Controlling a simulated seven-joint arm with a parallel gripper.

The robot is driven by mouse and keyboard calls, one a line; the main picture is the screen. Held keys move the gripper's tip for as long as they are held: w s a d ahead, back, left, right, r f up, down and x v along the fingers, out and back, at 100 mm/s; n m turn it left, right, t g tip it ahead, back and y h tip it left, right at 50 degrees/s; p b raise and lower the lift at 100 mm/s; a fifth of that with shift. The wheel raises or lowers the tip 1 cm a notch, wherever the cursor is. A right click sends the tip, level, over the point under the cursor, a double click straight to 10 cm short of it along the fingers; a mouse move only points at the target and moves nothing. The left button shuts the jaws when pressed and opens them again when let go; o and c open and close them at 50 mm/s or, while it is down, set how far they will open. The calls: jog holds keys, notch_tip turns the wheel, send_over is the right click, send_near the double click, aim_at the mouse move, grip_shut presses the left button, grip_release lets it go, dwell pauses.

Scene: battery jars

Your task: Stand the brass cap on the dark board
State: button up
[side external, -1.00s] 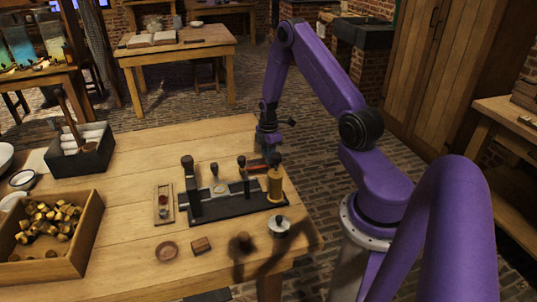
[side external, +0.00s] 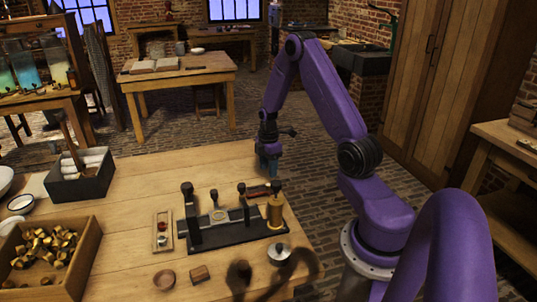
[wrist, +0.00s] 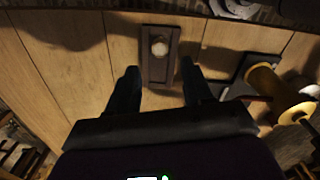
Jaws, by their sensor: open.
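A small dark board (wrist: 157,74) lies on the table in the wrist view, near the table's edge. A small round pale piece (wrist: 160,47), which looks like the brass cap, is on the board's upper part; its colour and exact pose are hard to tell. My gripper (wrist: 158,68) is open, with one finger on each side of the board, and holds nothing visible. In the side view my gripper (side external: 268,172) points down at the table's far right edge. The board and the piece cannot be made out there.
A black stand (side external: 235,232) with posts and a brass spool (side external: 275,212) is close to my gripper; the spool shows at right in the wrist view. A wooden crate (side external: 80,262) of brass pieces, a small tray (side external: 154,234) and a lidded pot (side external: 279,254) are farther off.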

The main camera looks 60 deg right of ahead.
notch_tip(320, 180, up, 6)
jog(key=f, duration=0.1)
jog(key=s+a+r, duration=0.2)
jog(key=a+r, duration=0.3)
jog(key=a, duration=0.7)
jog(key=s+a+r, duration=0.2)
jog(key=a+r, duration=0.2)
jog(key=a, duration=0.8)
jog(key=s+a+r, duration=0.2)
jog(key=s+a, duration=0.2)
jog(key=s, duration=0.6)
jog(key=s+a+r, duration=0.2)
jog(key=s+a, duration=0.2)
jog(key=s, duration=0.6)
jog(key=shift+s+a+r+n, duration=0.15)
jog(key=shift+s+a+n, duration=0.05)
jog(key=shift+a+n, duration=0.1)
